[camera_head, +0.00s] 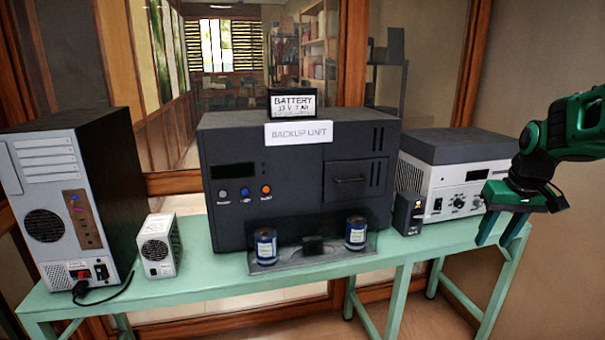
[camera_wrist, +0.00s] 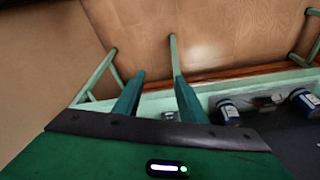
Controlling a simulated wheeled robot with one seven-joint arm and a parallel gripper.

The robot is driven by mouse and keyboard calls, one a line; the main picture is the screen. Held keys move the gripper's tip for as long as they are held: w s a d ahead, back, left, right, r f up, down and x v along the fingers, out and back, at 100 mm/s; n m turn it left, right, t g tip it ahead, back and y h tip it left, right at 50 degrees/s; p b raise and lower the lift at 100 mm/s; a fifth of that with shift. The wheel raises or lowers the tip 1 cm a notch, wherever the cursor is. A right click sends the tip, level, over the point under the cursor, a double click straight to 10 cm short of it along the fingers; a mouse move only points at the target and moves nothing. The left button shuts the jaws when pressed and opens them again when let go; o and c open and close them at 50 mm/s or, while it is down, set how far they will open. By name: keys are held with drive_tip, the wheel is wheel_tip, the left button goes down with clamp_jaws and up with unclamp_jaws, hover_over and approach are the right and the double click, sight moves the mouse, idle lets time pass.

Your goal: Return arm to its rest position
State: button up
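My green gripper (camera_head: 495,243) hangs from my arm at the far right of the head view, fingers pointing down, by the right end of the table. Its two fingers stand apart with nothing between them. In the wrist view the fingers (camera_wrist: 160,75) are also apart, with the floor and the table's edge behind them. I cannot tell whether a fingertip touches the table.
The pale green table (camera_head: 200,280) bears a backup unit (camera_head: 225,200) with a battery (camera_head: 291,101) on top, two blue cans (camera_head: 265,247) (camera_head: 355,233), a computer tower (camera_head: 110,180), a small white box (camera_head: 158,248), and a white instrument (camera_head: 450,190) near my gripper.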

drive_tip(key=s+a+f+m+g, duration=0.1)
drive_tip(key=s+a+f+m, duration=0.1)
drive_tip(key=s, duration=1.3)
drive_tip(key=s+a+f+m+g, duration=0.2)
drive_tip(key=s+f, duration=0.1)
drive_tip(key=s, duration=1.1)
drive_tip(key=shift+s+f+m+y, duration=0.3)
drive_tip(key=shift+s+f+m, duration=0.05)
drive_tip(key=shift+f+m, duration=0.05)
drive_tip(key=shift+a, duration=0.1)
drive_tip(key=shift+w+f, duration=0.25)
drive_tip(key=shift+w, duration=0.4)
